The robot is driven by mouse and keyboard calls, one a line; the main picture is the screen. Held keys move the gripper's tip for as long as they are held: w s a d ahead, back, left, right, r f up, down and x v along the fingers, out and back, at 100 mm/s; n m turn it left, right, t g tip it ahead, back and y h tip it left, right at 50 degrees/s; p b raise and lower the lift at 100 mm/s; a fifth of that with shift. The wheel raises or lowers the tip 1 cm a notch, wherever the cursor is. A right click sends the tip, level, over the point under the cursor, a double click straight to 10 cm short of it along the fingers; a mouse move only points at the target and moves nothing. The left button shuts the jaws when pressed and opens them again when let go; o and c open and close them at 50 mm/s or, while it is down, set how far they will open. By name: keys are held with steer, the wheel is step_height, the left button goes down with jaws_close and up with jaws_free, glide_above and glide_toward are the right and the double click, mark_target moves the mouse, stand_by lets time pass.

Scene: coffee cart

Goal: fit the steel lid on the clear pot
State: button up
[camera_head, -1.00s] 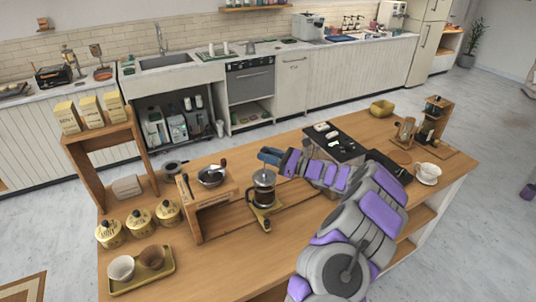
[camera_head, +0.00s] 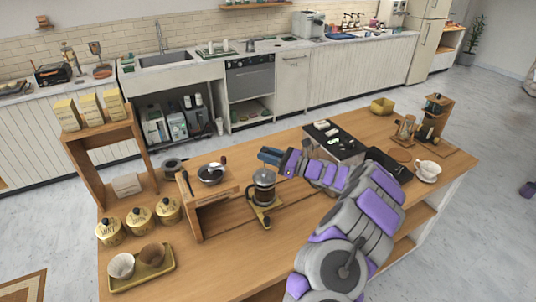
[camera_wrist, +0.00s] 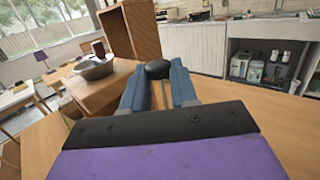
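The clear pot (camera_head: 263,191) stands upright on a small wooden stand on the table, left of my arm in the head view. A dark grey, lid-like top (camera_head: 263,175) shows at its mouth; whether it is seated cannot be told. My gripper (camera_head: 269,156) appears just above and behind the pot, pointing left. In the wrist view its two blue fingers (camera_wrist: 159,85) are apart, with a rounded black shape (camera_wrist: 158,69) at their tips. I cannot tell whether that is a lid knob between them or a thing farther off. The pot is not clearly seen there.
A wooden box (camera_head: 216,190) with a dark bowl (camera_head: 211,173) on top stands left of the pot. A wooden shelf (camera_head: 105,140), yellow canisters (camera_head: 139,219) and a tray (camera_head: 142,283) lie farther left. A black-topped box (camera_head: 335,144) is behind my arm. The front middle is bare.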

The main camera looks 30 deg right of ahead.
steer(key=shift+o, duration=1)
steer(key=shift+s+d, duration=0.1)
steer(key=p+v, duration=0.3)
steer(key=v, duration=0.7)
steer(key=shift+s+d+p, duration=0.2)
steer(key=shift+s+p, duration=0.1)
steer(key=shift+p, duration=0.1)
steer(key=shift+a, duration=0.1)
